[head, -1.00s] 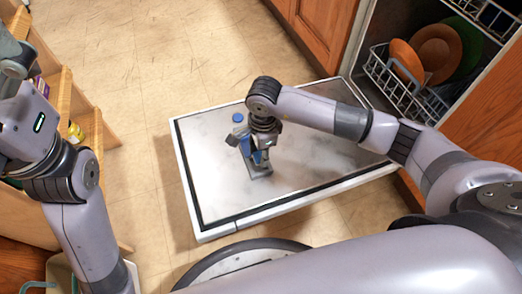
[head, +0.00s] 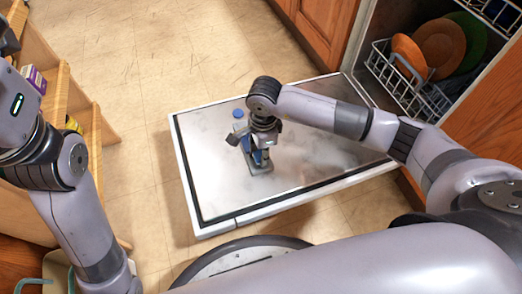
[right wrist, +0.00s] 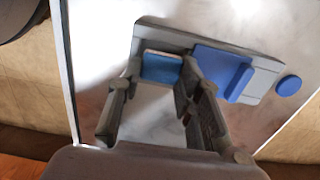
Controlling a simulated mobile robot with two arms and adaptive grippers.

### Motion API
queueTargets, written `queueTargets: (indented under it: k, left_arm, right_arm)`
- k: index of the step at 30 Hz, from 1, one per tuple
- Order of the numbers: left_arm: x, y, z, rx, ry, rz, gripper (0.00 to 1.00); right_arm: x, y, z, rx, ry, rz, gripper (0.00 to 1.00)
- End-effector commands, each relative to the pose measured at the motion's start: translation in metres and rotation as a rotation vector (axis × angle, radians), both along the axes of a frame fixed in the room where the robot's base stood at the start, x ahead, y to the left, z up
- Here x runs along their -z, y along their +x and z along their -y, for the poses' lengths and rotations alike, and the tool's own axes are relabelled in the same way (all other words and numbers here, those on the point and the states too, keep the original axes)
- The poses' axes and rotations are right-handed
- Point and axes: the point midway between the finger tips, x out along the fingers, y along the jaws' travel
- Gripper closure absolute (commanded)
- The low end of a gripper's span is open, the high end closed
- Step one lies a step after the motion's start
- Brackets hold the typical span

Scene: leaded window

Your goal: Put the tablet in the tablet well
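The open dishwasher door (head: 320,165) lies flat, with a grey dispenser (right wrist: 265,72) on its inner face. The dispenser has a blue lid (right wrist: 215,70), standing aside, and a round blue cap (right wrist: 289,85). My right gripper (right wrist: 160,75) points down over the dispenser's end beside the lid. The well's inside is hidden. My left gripper is out of view.
A dish rack (head: 405,80) with orange and green plates stands inside the dishwasher at the upper right. A wooden shelf (head: 75,100) with small packages stands at the left. The tiled floor (head: 190,50) beyond the door is clear.

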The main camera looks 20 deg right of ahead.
Motion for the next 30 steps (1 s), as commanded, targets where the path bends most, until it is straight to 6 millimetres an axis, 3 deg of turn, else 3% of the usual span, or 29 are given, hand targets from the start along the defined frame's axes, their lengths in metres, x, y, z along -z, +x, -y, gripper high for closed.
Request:
queueTargets:
  k: [10, 20, 23, 30]
  left_arm:
    - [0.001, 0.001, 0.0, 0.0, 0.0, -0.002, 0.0]
    - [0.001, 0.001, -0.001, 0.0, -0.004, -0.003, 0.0]
    - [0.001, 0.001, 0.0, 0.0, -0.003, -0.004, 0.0]
    - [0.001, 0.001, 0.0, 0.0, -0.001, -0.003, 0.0]
  right_arm:
    - [0.0, 0.0, 0.0, 0.0, 0.0, 0.0, 0.44]
    - [-0.002, 0.0, 0.0, 0.0, 0.001, 0.001, 0.44]
    - [-0.012, 0.001, 0.0, -0.001, 0.002, 0.003, 0.44]
    - [-0.061, 0.002, 0.002, -0.001, 0.001, 0.006, 0.44]
